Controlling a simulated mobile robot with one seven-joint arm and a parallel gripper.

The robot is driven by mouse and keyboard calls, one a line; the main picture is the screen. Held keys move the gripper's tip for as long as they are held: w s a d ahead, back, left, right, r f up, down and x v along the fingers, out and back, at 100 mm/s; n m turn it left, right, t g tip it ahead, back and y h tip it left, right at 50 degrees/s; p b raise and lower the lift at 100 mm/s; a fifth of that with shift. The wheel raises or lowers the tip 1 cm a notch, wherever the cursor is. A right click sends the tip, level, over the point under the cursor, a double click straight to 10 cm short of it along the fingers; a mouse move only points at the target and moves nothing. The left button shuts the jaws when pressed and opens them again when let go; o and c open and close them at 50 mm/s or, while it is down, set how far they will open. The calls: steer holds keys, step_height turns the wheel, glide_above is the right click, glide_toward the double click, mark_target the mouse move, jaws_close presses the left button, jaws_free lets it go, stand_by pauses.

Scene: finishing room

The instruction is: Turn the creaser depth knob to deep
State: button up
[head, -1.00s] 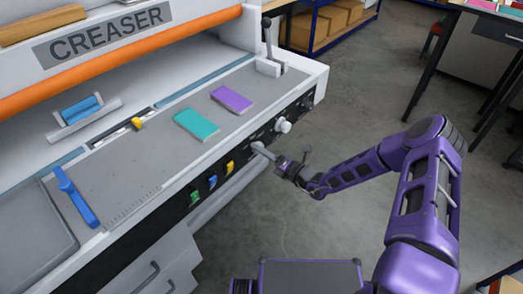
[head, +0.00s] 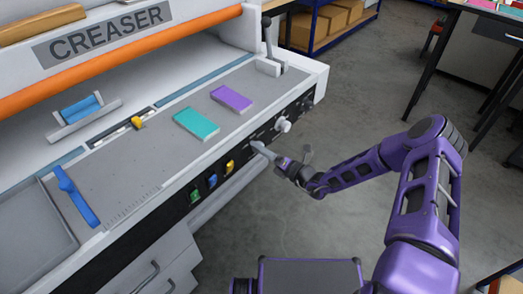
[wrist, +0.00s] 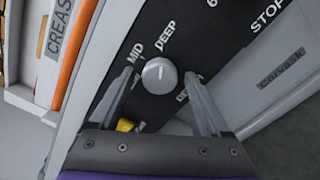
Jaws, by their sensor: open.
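The creaser depth knob (wrist: 160,78) is a round pale grey knob on the black front panel in the wrist view. The word MID is at its upper left and DEEP just above it; a third label at its right is partly hidden by a finger. A faint mark shows on its face, but I cannot tell exactly where it points. My gripper (wrist: 160,88) is open, with one finger on each side of the knob; contact is unclear.
Another pale knob (head: 282,125) sits to the right on the panel. Green, blue and yellow switches (head: 212,181) are to the left. A teal pad (head: 196,123) and a purple pad (head: 232,98) lie on the creaser's bed. The floor in front is clear.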

steer(key=v, duration=1.7)
steer(key=shift+s+d, duration=0.15)
